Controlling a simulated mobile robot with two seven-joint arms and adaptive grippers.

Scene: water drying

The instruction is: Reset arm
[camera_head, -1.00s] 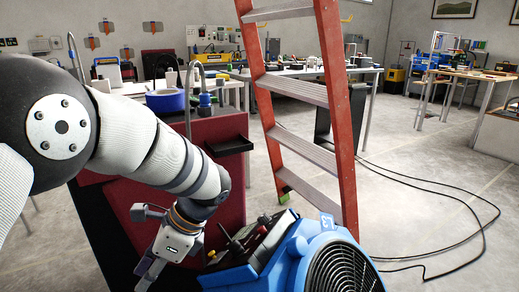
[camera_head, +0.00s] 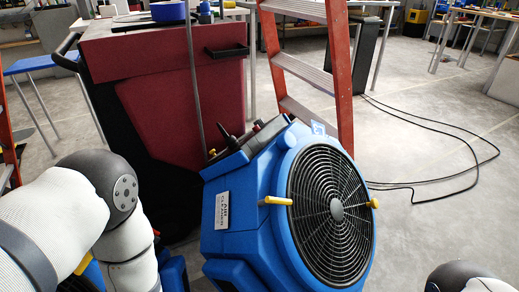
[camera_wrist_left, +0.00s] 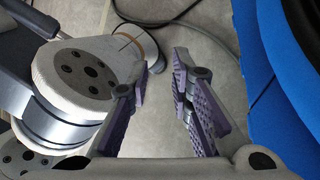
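My left arm (camera_head: 60,220) comes in from the left in the head view, bent down low. Its gripper is out of the head view. A blue air cleaner (camera_head: 245,245) with a round black grille stands right of my left arm in the head view. A blue surface (camera_wrist_left: 285,110) shows right of the gripper in the wrist view. A small part of my right arm (camera_head: 462,278) shows at the bottom right; its gripper is out of view.
A red cart (camera_head: 150,70) stands behind the air cleaner, near my left arm. An orange ladder (camera_head: 340,70) stands behind it to the right. Black cables (camera_head: 440,195) lie on the floor at right. The floor (camera_head: 430,225) between cables and air cleaner is mostly clear.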

